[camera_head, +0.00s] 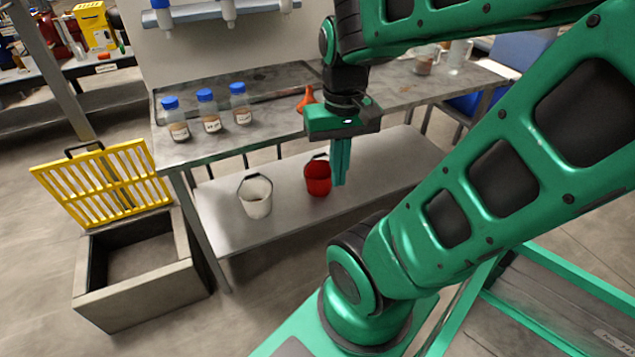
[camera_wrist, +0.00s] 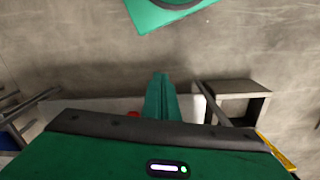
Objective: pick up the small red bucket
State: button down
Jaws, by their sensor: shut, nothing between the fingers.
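The small red bucket (camera_head: 318,177) stands upright on the lower shelf (camera_head: 376,165) of the metal table, its dark handle raised. A sliver of red, likely this bucket (camera_wrist: 133,114), shows just left of my fingers in the wrist view; the rest is hidden by my gripper body. My gripper (camera_head: 340,182) points down with its green fingers together and empty. In the head view the fingers appear just right of the bucket. I cannot tell how far apart they are in depth, and no contact shows.
A white bucket (camera_head: 255,196) stands left of the red one on the same shelf. Blue-capped bottles (camera_head: 208,112) and an orange item (camera_head: 306,98) are on the tabletop (camera_head: 270,128) above. An open pit box (camera_head: 140,262) with a raised yellow grate (camera_head: 105,182) is at left.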

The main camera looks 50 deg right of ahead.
aim_at(319, 169)
jog(key=u, duration=2.15)
jog(key=k, duration=0.7)
jog(key=z, duration=3.35)
